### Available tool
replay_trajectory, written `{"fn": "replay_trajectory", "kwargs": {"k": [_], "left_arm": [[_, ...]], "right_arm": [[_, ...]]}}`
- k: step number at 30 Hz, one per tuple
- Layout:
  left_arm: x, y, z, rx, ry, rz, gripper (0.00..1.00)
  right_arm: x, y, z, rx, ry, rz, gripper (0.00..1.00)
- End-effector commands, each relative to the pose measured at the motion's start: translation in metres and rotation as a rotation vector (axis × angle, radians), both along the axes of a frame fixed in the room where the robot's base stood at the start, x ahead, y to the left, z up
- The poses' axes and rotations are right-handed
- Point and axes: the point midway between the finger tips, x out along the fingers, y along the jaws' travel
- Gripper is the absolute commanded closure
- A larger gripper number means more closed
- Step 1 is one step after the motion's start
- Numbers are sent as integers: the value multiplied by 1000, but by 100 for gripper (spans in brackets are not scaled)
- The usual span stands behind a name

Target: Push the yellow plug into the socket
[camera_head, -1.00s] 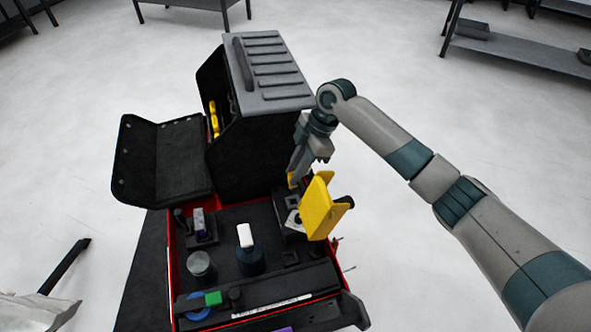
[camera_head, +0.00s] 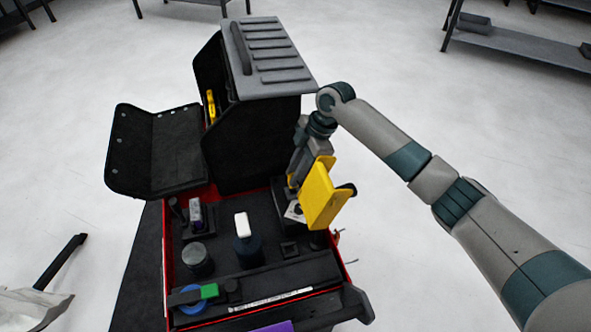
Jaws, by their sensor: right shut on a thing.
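My right gripper (camera_head: 294,180) points down over the right side of an open red and black tool case, just left of a large yellow bracket-shaped piece (camera_head: 323,197). It is shut on the yellow plug, which is mostly hidden behind the fingers and the yellow piece. A light plate (camera_head: 294,212) lies in the case just below the gripper. I cannot tell whether the plug touches a socket there. My left gripper is not in view.
The case (camera_head: 262,190) has a tall black box with a grey ribbed top (camera_head: 270,57) close behind the gripper.

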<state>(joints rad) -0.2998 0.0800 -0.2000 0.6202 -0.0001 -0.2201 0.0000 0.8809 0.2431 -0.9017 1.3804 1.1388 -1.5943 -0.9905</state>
Motion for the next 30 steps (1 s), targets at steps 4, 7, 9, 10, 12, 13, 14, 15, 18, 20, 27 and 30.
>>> {"fn": "replay_trajectory", "kwargs": {"k": [4, 7, 9, 10, 12, 13, 14, 15, 18, 20, 27, 30], "left_arm": [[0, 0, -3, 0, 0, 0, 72], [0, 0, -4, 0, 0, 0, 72], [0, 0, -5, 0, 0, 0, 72], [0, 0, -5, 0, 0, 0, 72], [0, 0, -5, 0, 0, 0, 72], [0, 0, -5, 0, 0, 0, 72], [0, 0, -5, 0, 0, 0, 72], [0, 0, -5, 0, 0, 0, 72], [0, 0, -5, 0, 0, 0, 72], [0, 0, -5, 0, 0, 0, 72], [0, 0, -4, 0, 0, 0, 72], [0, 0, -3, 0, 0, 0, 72]], "right_arm": [[0, 0, -7, 0, 1, 0, 100], [0, 0, -9, 0, 1, 0, 100], [0, 0, -10, 0, 1, 0, 100], [0, 0, -10, 0, 1, 0, 100], [0, 0, -11, 0, 1, 0, 100], [0, 0, -11, 0, 1, 0, 100], [0, 0, -11, 0, 1, 0, 100], [0, 0, -11, 0, 1, 0, 100], [0, 0, -10, 0, 1, 0, 100], [0, 0, -10, 0, 1, 0, 100], [0, 0, -10, 0, 1, 0, 100], [0, 0, -10, 0, 1, 0, 100]]}}
